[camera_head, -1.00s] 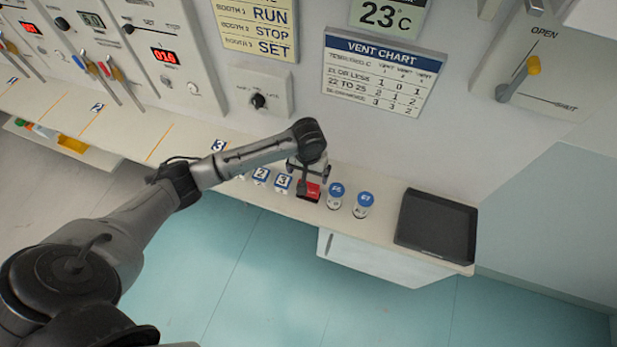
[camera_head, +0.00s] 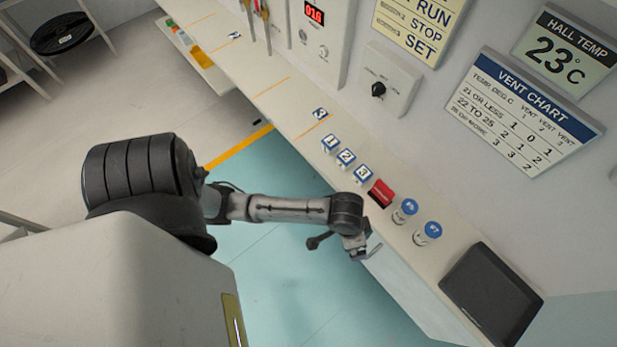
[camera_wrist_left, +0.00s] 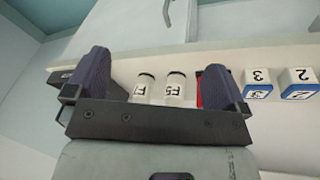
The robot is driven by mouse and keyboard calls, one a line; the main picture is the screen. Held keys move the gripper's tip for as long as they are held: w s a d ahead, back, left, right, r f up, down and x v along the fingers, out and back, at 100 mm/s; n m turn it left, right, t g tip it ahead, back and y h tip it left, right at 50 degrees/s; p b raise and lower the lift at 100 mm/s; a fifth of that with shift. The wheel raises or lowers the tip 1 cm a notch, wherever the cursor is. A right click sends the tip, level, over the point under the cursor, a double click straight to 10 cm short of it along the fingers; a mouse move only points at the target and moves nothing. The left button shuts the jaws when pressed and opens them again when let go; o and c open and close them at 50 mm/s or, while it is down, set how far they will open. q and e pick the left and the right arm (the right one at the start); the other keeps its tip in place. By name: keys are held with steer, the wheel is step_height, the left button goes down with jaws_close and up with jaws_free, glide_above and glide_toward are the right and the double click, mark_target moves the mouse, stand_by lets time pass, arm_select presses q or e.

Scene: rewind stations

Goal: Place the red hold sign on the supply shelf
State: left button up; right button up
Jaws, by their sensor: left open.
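The red hold sign (camera_head: 381,193) lies on the long pale ledge, between the cube marked 3 and two blue-capped jars. In the left wrist view the red sign (camera_wrist_left: 213,88) is partly hidden behind one finger. My left gripper (camera_head: 345,243) is open and empty, off the front edge of the ledge and apart from the sign. The left wrist view shows its two spread fingers (camera_wrist_left: 158,85) with nothing held between them. Part of a shelf rack (camera_head: 62,38) shows at the upper left; I cannot tell whether it is the supply shelf. My right gripper is not in view.
Blue-capped jars (camera_head: 404,210) stand beside the sign on the ledge (camera_head: 300,100). Numbered cubes (camera_head: 346,158) stand on its other side. A dark tablet (camera_head: 490,293) lies at the ledge's near end. Floor in front of the ledge is open.

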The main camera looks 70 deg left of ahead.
arm_select(q)
steer(key=s+a+r, duration=0.1)
steer(key=s, duration=0.5)
steer(key=s+a+r+t+y, duration=0.1)
steer(key=s+r, duration=0.1)
steer(key=s, duration=0.3)
steer(key=shift+s+a+m, duration=0.3)
steer(key=shift+s+m, duration=0.05)
steer(key=shift+m, duration=0.05)
steer(key=shift+r, duration=0.1)
step_height(320, 180, up, 20)
steer(key=p, duration=1.9)
steer(key=shift+f+p, duration=0.25)
steer(key=shift+p, duration=0.05)
